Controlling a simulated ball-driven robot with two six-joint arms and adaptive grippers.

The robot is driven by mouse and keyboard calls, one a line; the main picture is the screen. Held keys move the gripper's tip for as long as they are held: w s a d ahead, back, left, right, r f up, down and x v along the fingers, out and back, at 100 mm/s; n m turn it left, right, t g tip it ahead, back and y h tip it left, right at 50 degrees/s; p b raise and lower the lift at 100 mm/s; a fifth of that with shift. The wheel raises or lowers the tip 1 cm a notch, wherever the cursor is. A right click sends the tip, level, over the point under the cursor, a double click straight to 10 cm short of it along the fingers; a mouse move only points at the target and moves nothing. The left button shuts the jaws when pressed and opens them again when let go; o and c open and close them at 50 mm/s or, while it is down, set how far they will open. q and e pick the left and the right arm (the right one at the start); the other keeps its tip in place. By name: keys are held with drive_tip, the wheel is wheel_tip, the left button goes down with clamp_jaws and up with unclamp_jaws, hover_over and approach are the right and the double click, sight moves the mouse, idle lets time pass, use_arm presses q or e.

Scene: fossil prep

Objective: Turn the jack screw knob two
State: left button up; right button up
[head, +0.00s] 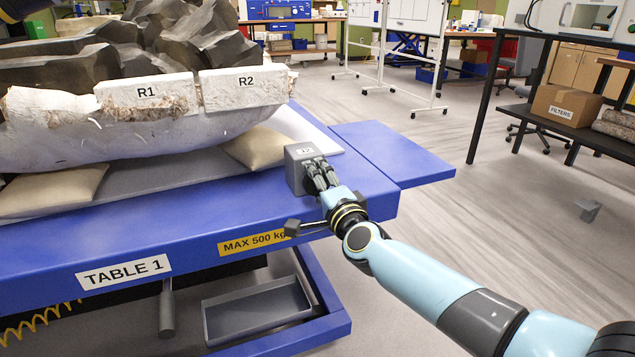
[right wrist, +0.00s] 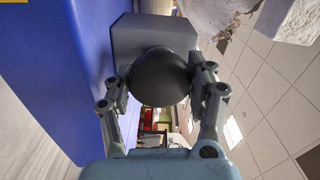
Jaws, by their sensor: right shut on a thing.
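A grey jack block (head: 298,158) with a small label that looks like J2 stands on the blue table near its right end. In the right wrist view a round black knob (right wrist: 160,76) sticks out from the grey block (right wrist: 140,35). My right gripper (head: 319,176) is at the front of the block, its two fingers on either side of the knob and shut on it. My left gripper is not in view.
The blue table (head: 220,205), marked TABLE 1, carries a large white-jacketed fossil block (head: 150,135) with labels R1 and R2, and beige cushions (head: 257,147). A dark handle (head: 305,230) juts from the table's front edge below my wrist.

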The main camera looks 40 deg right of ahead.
drive_tip(key=shift+f, duration=0.1)
idle(0.3)
drive_tip(key=o, duration=1.2)
drive_tip(key=shift+s, duration=0.1)
